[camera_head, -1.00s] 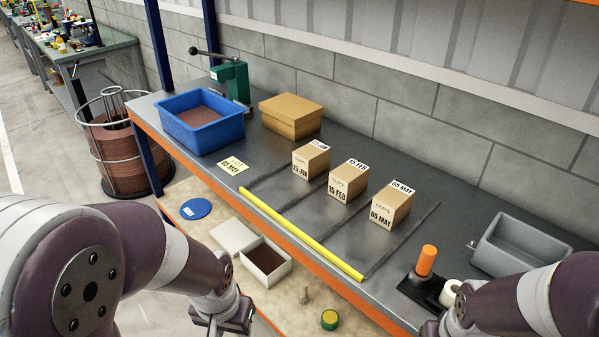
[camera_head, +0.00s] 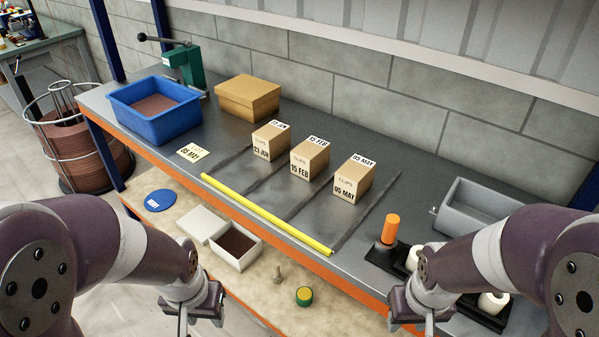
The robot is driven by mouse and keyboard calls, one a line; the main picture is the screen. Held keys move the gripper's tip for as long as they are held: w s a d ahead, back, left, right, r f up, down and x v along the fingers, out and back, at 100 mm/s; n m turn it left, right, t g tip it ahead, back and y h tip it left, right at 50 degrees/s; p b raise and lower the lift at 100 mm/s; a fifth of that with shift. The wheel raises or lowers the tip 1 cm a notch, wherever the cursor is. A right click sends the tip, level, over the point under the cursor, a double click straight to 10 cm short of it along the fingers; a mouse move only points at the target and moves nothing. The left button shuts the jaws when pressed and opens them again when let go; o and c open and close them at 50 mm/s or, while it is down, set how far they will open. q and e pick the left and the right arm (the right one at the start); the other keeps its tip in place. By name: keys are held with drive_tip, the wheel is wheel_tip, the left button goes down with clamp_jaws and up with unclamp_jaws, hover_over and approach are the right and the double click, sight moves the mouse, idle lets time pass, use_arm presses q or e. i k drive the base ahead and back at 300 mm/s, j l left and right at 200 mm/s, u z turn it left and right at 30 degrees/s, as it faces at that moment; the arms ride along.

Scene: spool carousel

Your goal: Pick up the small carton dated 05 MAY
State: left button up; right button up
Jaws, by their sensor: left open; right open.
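The small carton dated 05 MAY (camera_head: 352,180) stands on the grey bench top, at the right end of a row of three brown cartons. The carton dated 15 FEB (camera_head: 308,160) is to its left, and the one dated 23 JUN (camera_head: 270,142) is further left. A card (camera_head: 195,152) reading 05 MAY lies on the bench at the left. My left gripper (camera_head: 190,325) is open and empty, low in front of the bench. My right gripper (camera_head: 411,325) is open and empty, in front of the bench's front edge. Both fingertips are partly cut off by the picture's lower edge.
A yellow bar (camera_head: 265,215) runs along the bench front before the cartons. Dark strips lie between the lanes. A blue bin (camera_head: 155,125) and larger box (camera_head: 248,98) stand left; an orange-handled tool (camera_head: 389,230) and grey tray (camera_head: 450,215) stand right. A lower shelf holds a white box (camera_head: 250,260).

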sight(353, 178)
drive_tip(key=i+j+z, duration=0.35)
drive_tip(key=j, duration=0.25)
drive_tip(key=i+j+z, duration=0.15)
drive_tip(key=i+j, duration=0.15)
drive_tip(key=i+j+z, duration=0.15)
drive_tip(key=j, duration=0.25)
